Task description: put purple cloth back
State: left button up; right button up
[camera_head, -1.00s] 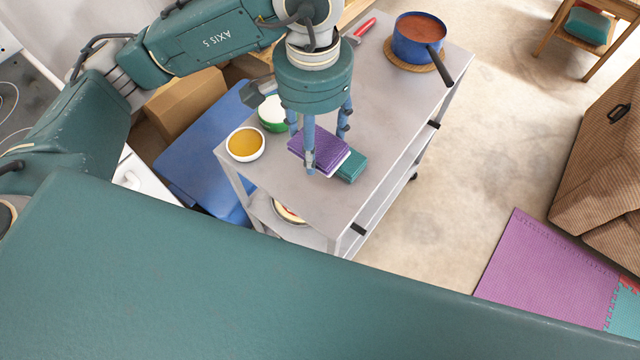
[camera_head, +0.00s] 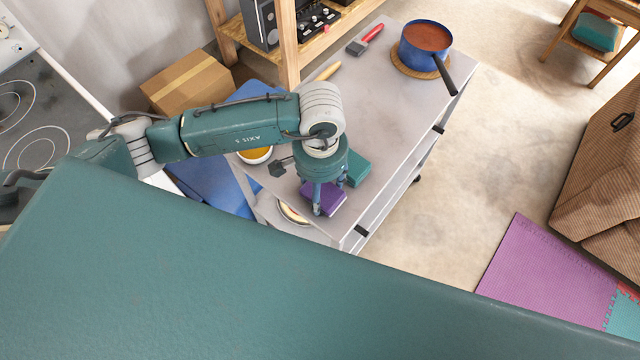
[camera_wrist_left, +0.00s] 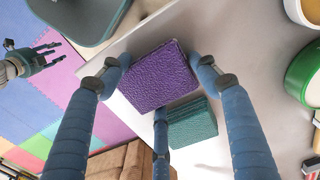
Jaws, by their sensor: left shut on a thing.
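The purple cloth (camera_head: 325,198), a folded block, is between the fingers of my left gripper (camera_head: 327,193), at the near end of the grey cart top. In the left wrist view the cloth (camera_wrist_left: 160,77) sits between the blue fingers, which are shut on it. I cannot tell whether it touches the cart top. A teal folded cloth (camera_head: 357,167) lies on the cart just behind it, partly hidden by my gripper; it also shows in the left wrist view (camera_wrist_left: 192,125). My right gripper (camera_wrist_left: 50,56) is far off in the left wrist view, fingers spread and empty.
The grey cart top (camera_head: 385,110) bears a blue pot (camera_head: 424,46) on a wooden board and a red-handled brush (camera_head: 365,40). A bowl of yellow stuff (camera_head: 256,155) is partly behind my arm. A green-rimmed container (camera_wrist_left: 304,76) stands nearby. The cart's middle is clear.

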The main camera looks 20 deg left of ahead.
pick_arm(q)
jog(key=shift+f, duration=0.1)
jog(key=shift+f+b, duration=0.1)
jog(key=shift+b, duration=0.2)
jog(key=o, duration=1)
jog(key=shift+o, duration=0.2)
jog(key=shift+r+p, duration=0.25)
jog(key=shift+p, duration=0.1)
jog(key=shift+w+r, duration=0.1)
jog(key=shift+r, duration=0.15)
notch_tip(320, 180, up, 12)
jog(key=b, duration=0.3)
jog(key=shift+f, duration=0.25)
